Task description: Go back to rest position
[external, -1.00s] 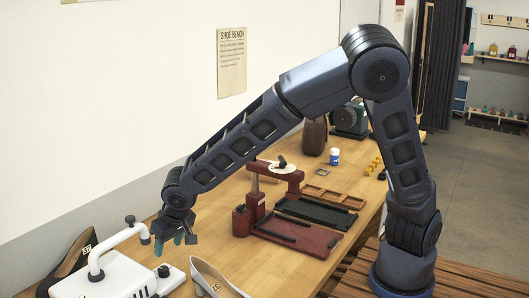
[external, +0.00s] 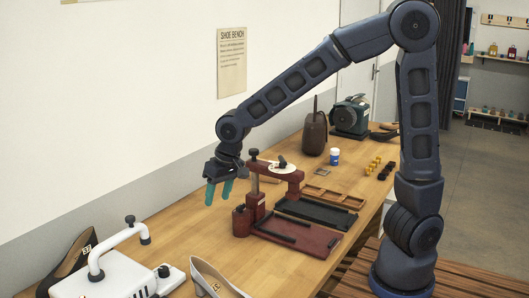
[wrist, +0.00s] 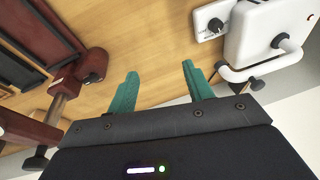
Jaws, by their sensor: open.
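My gripper (external: 218,191) hangs over the wooden bench (external: 185,235), with its teal fingertips pointing down. In the wrist view the two teal fingers of the gripper (wrist: 160,88) are spread apart, with only bare bench top between them. The gripper is open and empty. In the external view it hangs just left of the dark red press (external: 274,173) and above the bench top. No object touches the fingers.
A white machine with a curved handle (external: 115,275) stands front left, beside a dark shoe (external: 72,262) and a pale shoe (external: 212,280). Black and red trays (external: 315,213), a brown jug (external: 315,135) and a green machine (external: 349,118) lie farther back.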

